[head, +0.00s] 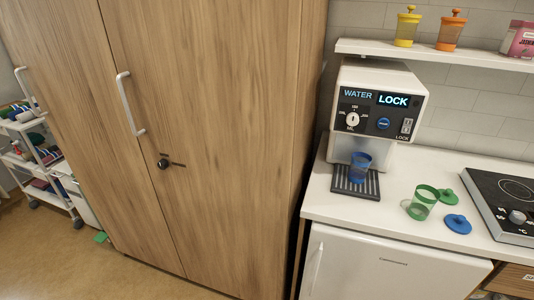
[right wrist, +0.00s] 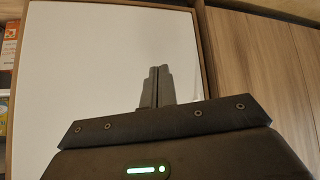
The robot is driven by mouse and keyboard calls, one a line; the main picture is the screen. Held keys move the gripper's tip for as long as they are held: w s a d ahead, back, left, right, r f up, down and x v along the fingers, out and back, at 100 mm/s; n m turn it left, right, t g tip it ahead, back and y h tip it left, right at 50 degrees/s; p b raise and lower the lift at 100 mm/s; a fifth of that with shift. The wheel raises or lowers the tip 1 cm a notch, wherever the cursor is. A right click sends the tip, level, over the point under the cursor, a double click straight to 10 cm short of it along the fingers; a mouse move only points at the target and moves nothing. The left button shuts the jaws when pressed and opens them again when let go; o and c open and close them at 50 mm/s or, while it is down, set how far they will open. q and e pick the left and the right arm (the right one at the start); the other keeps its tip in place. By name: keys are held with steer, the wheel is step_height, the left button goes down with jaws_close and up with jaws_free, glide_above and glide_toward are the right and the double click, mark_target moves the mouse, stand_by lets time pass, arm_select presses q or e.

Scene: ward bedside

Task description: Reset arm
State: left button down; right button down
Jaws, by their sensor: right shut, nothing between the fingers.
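My right gripper (right wrist: 157,84) shows in the right wrist view with its two fingers together and nothing between them. It is in front of a plain white panel, apart from any object that I can make out. Neither of my grippers shows in the head view, and my left gripper is in no view.
A tall wooden cabinet (head: 215,130) fills the left and middle. To its right, a white counter (head: 330,205) holds a water dispenser (head: 375,110) with a blue cup (head: 359,167), a green cup (head: 422,203), two lids and a hob (head: 505,205). A cart (head: 45,165) stands far left.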

steer(key=s+f+g, duration=0.3)
steer(key=s+f, duration=0.3)
steer(key=s, duration=0.8)
steer(key=s+f+n+g, duration=0.1)
steer(key=s+f+g, duration=0.3)
steer(key=s, duration=1.1)
step_height(320, 180, down, 2)
steer(key=shift+f+g, duration=0.15)
steer(key=shift+g, duration=0.15)
steer(key=shift+d, duration=0.1)
